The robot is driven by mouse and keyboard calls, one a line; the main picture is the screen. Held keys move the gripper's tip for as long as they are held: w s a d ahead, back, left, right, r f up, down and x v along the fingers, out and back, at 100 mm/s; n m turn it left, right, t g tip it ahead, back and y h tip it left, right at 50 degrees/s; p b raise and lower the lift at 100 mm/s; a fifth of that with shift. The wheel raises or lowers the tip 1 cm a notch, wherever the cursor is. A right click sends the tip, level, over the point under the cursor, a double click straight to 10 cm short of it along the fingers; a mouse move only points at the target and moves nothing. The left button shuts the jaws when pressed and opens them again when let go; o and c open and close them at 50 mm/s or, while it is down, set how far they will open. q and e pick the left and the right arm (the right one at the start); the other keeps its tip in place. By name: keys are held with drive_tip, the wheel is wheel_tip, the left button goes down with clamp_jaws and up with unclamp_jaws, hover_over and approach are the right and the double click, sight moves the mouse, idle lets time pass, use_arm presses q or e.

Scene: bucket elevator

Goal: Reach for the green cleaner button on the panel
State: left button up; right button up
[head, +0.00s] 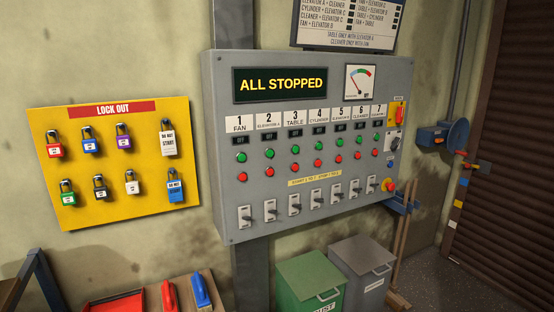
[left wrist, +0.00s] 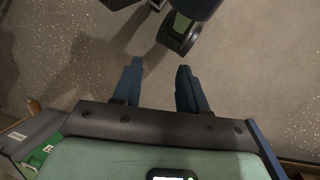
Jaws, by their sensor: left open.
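The grey control panel (head: 225,140) hangs on the wall in the middle of the head view. Its display (head: 281,84) reads "ALL STOPPED". Seven numbered columns each hold a green button above a red one. The green cleaner button (head: 360,140) is in column six, under the label "CLEANER", second from the right. No gripper shows in the head view, so nothing covers the button. My left gripper (left wrist: 160,88) is open and empty in the left wrist view, with its two dark fingers apart above the speckled floor. The panel does not show there. My right gripper is not seen.
A yellow lockout board (head: 113,205) with several padlocks and tags hangs left of the panel. A green bin (head: 310,285) and a grey bin (head: 362,270) stand below the panel. A red tray (head: 115,303) is at the lower left.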

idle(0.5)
use_arm(q)
clamp_jaws()
idle(1.6)
